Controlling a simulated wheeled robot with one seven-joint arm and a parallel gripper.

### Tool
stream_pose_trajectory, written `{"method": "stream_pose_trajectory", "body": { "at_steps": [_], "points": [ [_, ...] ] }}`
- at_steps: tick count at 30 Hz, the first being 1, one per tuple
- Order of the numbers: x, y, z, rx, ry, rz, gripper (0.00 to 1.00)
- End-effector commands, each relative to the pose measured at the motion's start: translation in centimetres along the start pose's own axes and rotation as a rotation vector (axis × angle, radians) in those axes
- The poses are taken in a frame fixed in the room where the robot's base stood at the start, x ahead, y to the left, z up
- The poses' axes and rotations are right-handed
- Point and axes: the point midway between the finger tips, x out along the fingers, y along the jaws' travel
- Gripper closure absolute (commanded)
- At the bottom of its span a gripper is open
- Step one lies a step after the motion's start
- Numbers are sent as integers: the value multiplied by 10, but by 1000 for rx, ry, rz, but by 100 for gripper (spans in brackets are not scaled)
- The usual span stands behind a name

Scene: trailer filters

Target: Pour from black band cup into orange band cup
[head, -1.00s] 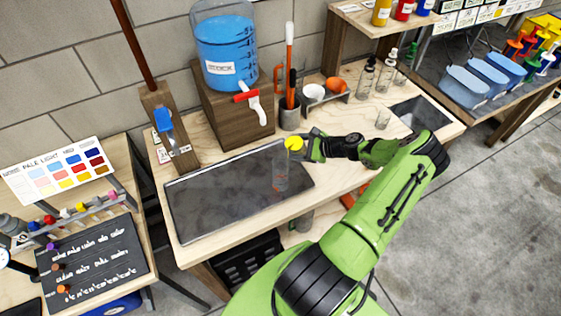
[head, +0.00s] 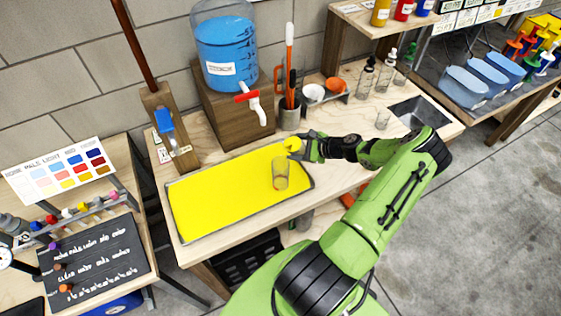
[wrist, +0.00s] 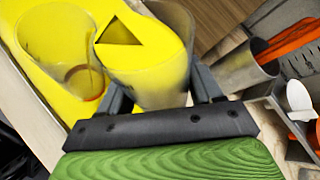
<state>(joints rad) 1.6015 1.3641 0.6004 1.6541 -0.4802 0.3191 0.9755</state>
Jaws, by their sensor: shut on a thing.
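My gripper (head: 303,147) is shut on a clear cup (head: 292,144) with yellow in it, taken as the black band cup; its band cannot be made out. It also shows between the fingers in the wrist view (wrist: 150,88), with a dark triangle inside its mouth. A second clear cup (head: 280,180) stands upright on the tray, just below and left of the held cup. In the wrist view this cup (wrist: 58,50) has an orange-red ring low down. Its fill level cannot be told against the yellow.
The broad tray (head: 215,200) is bright yellow all over. Behind it stand a blue-filled dispenser (head: 225,50) with a red tap and a grey holder (head: 290,117) with orange-handled tools. Glass cups (head: 382,118) stand to the right. The tray's left side is free.

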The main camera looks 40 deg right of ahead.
Motion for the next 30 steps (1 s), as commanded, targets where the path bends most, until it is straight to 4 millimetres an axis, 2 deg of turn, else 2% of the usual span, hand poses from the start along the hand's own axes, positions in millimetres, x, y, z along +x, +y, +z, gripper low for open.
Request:
{"method": "stream_pose_trajectory", "body": {
  "at_steps": [30],
  "points": [
    [-6, -3, 13, -67, 27, -29, 75]
  ]
}}
